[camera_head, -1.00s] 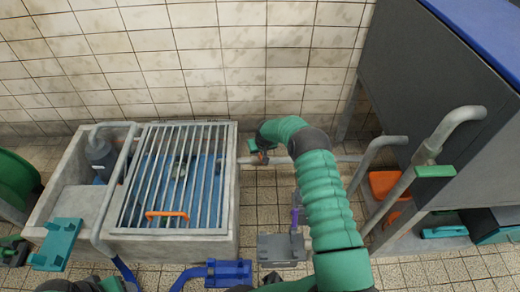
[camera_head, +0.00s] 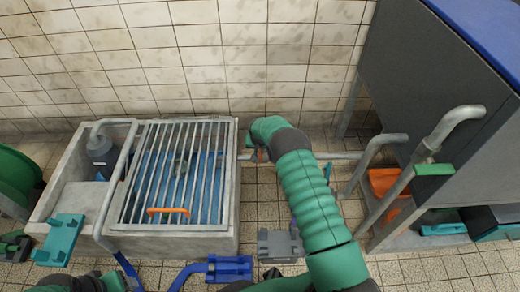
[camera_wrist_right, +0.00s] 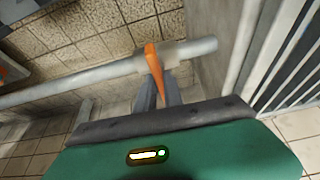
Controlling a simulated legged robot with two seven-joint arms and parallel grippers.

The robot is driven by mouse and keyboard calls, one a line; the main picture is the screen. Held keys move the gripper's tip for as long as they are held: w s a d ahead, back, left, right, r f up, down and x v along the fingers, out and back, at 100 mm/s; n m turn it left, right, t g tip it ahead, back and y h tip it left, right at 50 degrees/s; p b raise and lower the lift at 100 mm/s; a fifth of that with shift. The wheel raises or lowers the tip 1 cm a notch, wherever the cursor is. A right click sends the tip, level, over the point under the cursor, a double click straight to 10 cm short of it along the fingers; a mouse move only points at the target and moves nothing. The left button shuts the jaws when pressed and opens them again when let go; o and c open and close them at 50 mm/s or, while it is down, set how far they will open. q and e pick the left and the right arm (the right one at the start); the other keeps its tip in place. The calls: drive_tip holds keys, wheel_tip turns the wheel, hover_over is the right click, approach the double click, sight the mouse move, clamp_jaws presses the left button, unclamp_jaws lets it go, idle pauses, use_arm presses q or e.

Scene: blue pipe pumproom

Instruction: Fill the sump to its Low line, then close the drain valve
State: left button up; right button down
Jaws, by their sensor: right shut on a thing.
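Blue shows below the bars; I cannot read the level or see a Low line. A grey pipe (camera_head: 340,155) runs along the floor to the right of the sump. The orange lever of the drain valve (camera_wrist_right: 154,70) crosses this pipe in the right wrist view. My right gripper (camera_wrist_right: 160,97) is shut on the lever, close above the pipe. In the head view, my right gripper (camera_head: 257,148) is partly hidden. My left gripper is not clearly visible.
A large grey cabinet (camera_head: 440,110) with bent pipes (camera_head: 372,160) stands at the right. An orange object (camera_head: 385,182) lies below it. A green reel (camera_head: 15,180) is at the far left.

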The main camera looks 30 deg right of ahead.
drive_tip(key=c, duration=1.5)
unclamp_jaws()
drive_tip(key=shift+r, duration=0.1)
drive_tip(key=p+v, duration=0.8)
drive_tip(key=v, duration=0.8)
drive_tip(key=shift+s+a+r+p, duration=0.1)
drive_tip(key=shift+s+r+p, duration=0.05)
drive_tip(key=shift+s+p, duration=0.15)
